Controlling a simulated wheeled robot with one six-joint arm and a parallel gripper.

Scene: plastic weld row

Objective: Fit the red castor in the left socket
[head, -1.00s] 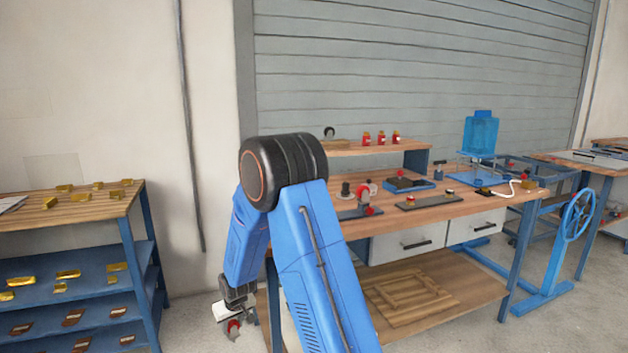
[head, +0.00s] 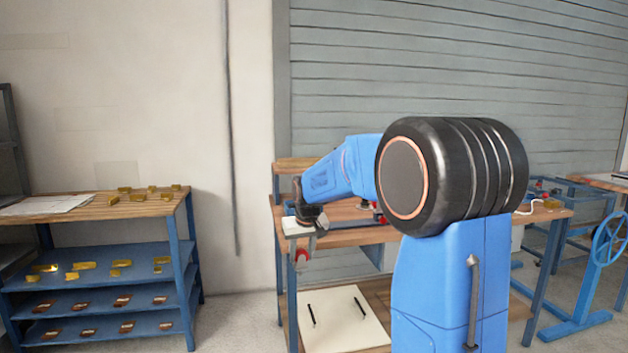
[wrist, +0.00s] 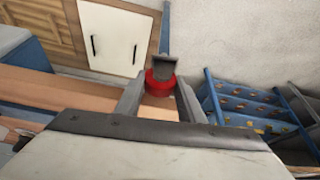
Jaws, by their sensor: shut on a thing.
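The red castor (head: 303,256) hangs below my gripper (head: 303,240) in the head view, at the left end of the wooden bench (head: 345,237). In the wrist view the castor (wrist: 160,84) shows as a red ring with a dark grey block on it, between the two fingers of my gripper (wrist: 160,95). The fingers are shut on it, and it is clear of the bench top as far as I can see. The left socket cannot be made out; my arm covers much of the bench in the head view.
A blue shelf (head: 190,240) with yellow and brown pieces stands to the left, across a floor gap. A white panel with two dark handles (head: 362,330) is low under the bench. A blue hand wheel frame (head: 608,238) stands at far right.

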